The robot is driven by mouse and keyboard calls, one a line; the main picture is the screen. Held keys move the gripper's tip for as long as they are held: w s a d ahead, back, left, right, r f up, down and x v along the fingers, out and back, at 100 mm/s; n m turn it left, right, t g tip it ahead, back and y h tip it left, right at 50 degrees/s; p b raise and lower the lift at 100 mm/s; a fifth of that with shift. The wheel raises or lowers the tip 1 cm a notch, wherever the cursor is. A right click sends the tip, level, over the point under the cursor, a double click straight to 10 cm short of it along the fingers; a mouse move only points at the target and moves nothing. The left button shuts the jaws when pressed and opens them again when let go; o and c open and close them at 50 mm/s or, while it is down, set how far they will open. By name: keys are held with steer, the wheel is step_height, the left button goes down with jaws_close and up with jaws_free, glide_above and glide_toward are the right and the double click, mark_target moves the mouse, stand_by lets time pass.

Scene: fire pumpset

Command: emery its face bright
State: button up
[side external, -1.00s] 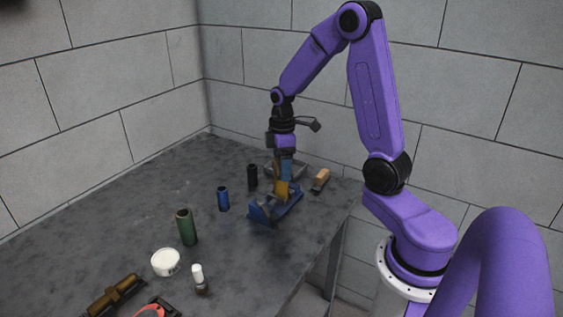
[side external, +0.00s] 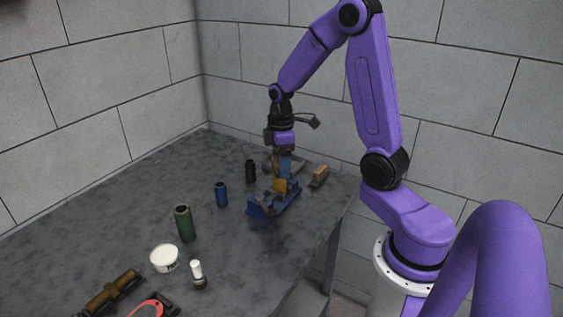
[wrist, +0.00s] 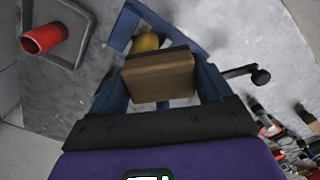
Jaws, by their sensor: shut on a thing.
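My gripper (wrist: 160,92) is shut on a brown block (wrist: 160,72), held between its two blue fingers in the wrist view. In the side view my gripper (side external: 284,172) points down over a blue vise (side external: 262,209) at the far right of the bench. A yellow piece (side external: 279,186) shows at the vise, just below the fingers. In the wrist view a rounded yellow part (wrist: 146,42) shows just beyond the block, beside the blue vise frame (wrist: 120,28). The block hides part of it. I cannot tell whether block and yellow part touch.
A grey tray (wrist: 76,14) with a red cylinder (wrist: 45,38) lies nearby. A wood-topped brush (side external: 319,176) is right of the vise. Black (side external: 250,171), blue (side external: 221,194) and green (side external: 185,223) cylinders stand left. A white tub (side external: 164,258) sits nearer.

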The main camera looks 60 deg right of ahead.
steer(key=shift+w+d, duration=1.8)
steer(key=shift+d, duration=0.05)
steer(key=shift+s+a, duration=1.95)
steer(key=shift+a, duration=0.05)
stand_by(3.0)
steer(key=shift+w+d, duration=1.95)
steer(key=shift+d, duration=0.05)
